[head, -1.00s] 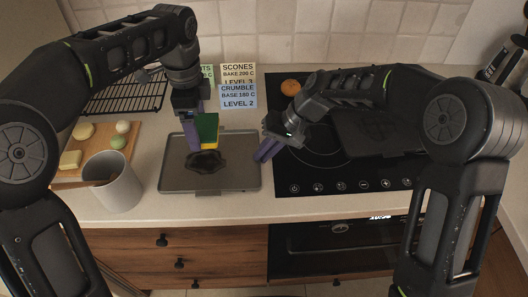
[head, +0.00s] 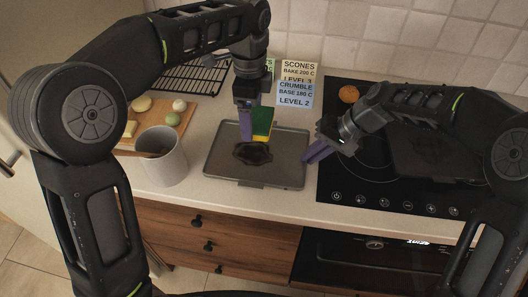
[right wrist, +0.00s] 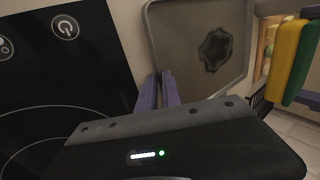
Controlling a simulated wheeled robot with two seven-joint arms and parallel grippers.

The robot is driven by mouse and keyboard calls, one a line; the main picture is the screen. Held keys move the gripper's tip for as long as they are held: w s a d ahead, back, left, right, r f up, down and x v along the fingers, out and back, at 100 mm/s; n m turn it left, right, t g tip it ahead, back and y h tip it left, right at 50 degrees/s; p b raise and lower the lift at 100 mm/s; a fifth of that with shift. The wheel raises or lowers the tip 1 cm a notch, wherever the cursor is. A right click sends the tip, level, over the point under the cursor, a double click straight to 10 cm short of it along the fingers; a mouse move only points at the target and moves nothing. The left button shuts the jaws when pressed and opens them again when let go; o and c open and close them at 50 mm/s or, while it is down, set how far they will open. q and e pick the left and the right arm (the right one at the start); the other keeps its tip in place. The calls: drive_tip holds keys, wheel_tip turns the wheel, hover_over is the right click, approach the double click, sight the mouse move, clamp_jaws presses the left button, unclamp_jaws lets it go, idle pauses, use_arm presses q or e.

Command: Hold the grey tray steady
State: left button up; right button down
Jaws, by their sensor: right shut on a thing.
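The grey tray (head: 289,168) lies flat on the counter with a dark stain (head: 252,153) in its middle. It also shows in the right wrist view (right wrist: 185,45), stain included. My right gripper (head: 309,155) is shut on the tray's right edge; its purple fingers (right wrist: 160,88) meet the rim in the right wrist view. My left gripper (head: 250,128) points down over the tray, shut on a green and yellow sponge (head: 263,122). The sponge is just beyond the stain; whether it touches the tray I cannot tell. One left finger is mostly hidden by the sponge.
A black hob (head: 350,190) lies close on the tray's right. A wire rack (head: 195,77) and recipe cards (head: 295,94) are at the back.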

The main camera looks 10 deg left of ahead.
use_arm(q)
drive_tip(key=a+f, duration=0.1)
drive_tip(key=s+a+f, duration=0.1)
drive_tip(key=a, duration=0.1)
drive_tip(key=shift+a+f, duration=0.15)
drive_tip(key=shift+a, duration=0.05)
drive_tip(key=shift+f, duration=0.1)
